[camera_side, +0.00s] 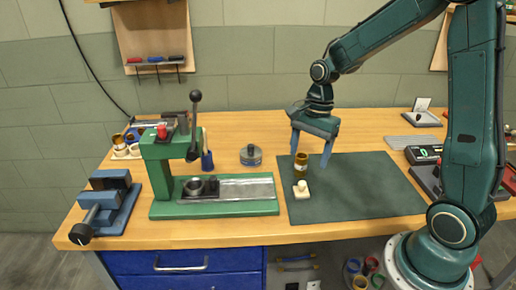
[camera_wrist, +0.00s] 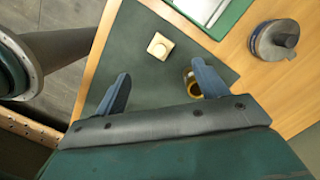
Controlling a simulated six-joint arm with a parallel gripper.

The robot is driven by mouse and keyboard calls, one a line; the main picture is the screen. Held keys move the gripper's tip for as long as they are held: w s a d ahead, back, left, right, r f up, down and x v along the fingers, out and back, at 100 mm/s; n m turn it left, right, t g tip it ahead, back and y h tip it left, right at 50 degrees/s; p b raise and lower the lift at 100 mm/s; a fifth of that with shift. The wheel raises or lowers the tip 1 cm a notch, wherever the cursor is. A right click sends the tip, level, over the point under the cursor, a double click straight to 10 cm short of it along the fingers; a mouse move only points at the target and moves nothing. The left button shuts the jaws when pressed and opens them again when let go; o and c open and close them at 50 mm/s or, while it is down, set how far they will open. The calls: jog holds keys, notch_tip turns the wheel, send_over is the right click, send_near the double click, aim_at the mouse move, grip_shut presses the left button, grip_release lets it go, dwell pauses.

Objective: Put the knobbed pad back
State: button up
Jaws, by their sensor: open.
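The knobbed pad (camera_side: 301,189) is a small cream square block with a round knob on top. It lies on the dark green mat (camera_side: 360,190) near the mat's left edge, and also shows in the wrist view (camera_wrist: 160,46). My gripper (camera_side: 310,153) is open and empty above the mat, behind the pad in the side view. In the wrist view its two fingers (camera_wrist: 161,75) are spread wide, with the pad beyond them. A brown and amber cylinder (camera_side: 301,166) with a pale band stands behind the pad; it is partly hidden by a finger in the wrist view (camera_wrist: 193,84).
A green lever press (camera_side: 165,175) with a metal slide plate (camera_side: 245,189) stands left of the mat. A round lidded tin (camera_side: 250,155) stands behind the plate. A blue vise (camera_side: 108,205) is at far left. The mat's right part is clear.

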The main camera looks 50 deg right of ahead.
jog(key=shift+d+r, duration=0.15)
jog(key=shift+r, duration=0.85)
jog(key=s+a+r+n+t+h, duration=0.1)
jog(key=s+a+r+n+t, duration=0.1)
jog(key=s+r+n, duration=0.4)
jog(key=s+a+r+n+t, duration=0.3)
jog(key=s+a+r+n, duration=0.2)
jog(key=s+n, duration=0.5)
jog(key=shift+s+r+n+t+h, duration=0.15)
jog(key=shift+r+n+t+h, duration=0.2)
jog(key=shift+n, duration=0.65)
